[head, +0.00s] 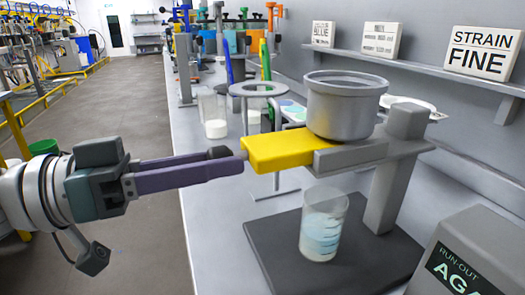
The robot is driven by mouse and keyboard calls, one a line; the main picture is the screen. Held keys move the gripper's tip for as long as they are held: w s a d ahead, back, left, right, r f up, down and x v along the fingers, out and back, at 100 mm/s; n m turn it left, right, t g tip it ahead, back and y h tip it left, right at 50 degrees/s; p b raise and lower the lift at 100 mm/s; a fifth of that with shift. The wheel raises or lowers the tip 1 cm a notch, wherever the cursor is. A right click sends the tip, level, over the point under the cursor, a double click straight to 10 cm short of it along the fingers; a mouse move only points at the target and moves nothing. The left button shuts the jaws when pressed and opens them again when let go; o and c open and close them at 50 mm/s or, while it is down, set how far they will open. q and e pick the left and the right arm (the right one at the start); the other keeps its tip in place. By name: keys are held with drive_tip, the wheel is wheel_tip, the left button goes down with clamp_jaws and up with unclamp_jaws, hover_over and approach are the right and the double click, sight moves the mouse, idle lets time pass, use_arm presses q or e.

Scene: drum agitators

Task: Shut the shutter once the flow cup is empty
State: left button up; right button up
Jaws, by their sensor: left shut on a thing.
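The flow cup (343,105) is a grey metal cup on the arm of a stand (385,195). Its inside bottom is hidden, so I cannot tell whether it holds liquid. The yellow shutter (280,149) sticks out to the left beneath the cup. My left gripper (240,160) is shut at the shutter's left end, on a small tab there. A clear beaker (324,224) stands on the dark base below the cup, with pale bluish liquid in it. No stream shows clearly between cup and beaker. My right gripper is not in view.
A grey box labelled "RUN-OUT" (465,258) stands at the front right. A ring stand (258,90) and a beaker with white contents (214,115) are behind the shutter. A "STRAIN FINE" sign (483,52) sits on the wall shelf.

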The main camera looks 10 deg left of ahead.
use_arm(q)
clamp_jaws()
idle(0.8)
